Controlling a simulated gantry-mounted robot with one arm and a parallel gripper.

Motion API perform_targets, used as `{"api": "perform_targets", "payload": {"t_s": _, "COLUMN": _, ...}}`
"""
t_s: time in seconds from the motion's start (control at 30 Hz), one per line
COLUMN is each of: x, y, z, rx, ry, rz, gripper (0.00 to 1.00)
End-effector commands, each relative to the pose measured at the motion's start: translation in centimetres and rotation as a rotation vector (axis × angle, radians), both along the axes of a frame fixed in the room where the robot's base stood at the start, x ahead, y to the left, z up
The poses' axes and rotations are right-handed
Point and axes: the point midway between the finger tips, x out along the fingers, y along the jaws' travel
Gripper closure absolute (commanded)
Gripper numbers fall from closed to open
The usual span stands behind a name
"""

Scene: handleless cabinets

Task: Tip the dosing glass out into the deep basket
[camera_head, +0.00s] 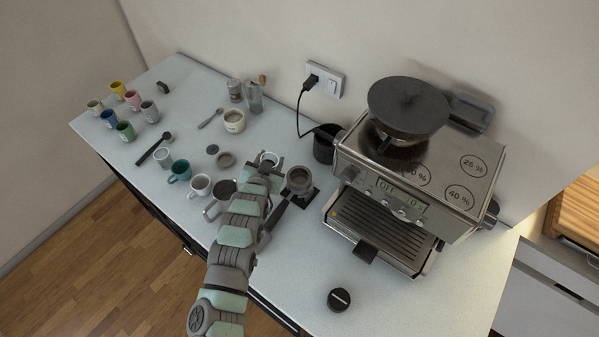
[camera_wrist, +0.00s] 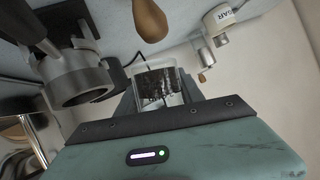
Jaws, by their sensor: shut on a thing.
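My gripper (camera_head: 267,166) is shut on the dosing glass (camera_head: 271,157), a small clear cup whose pale rim shows between the fingers. In the wrist view the glass (camera_wrist: 158,84) sits between the fingers, with something dark in it or seen through it. The portafilter with the deep basket (camera_head: 300,179) lies just right of my gripper on a black mat, its dark handle pointing to the lower left. In the wrist view the round metal basket (camera_wrist: 82,84) is left of the glass and apart from it. The basket's inside is too small to judge.
The espresso machine (camera_head: 415,180) stands right of the portafilter, with a dark canister (camera_head: 325,143) behind. A steel jug (camera_head: 222,190) and several mugs are left of my arm. A black tamper (camera_head: 339,299) lies in front. The counter's front right is mostly clear.

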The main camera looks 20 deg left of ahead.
Motion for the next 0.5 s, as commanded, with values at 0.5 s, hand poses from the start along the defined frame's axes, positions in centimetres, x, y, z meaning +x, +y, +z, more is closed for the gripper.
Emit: {"api": "perform_targets", "payload": {"t_s": 0.5, "x": 0.5, "y": -1.8, "z": 3.2, "rx": 0.246, "ry": 0.062, "rz": 0.002, "gripper": 0.98}}
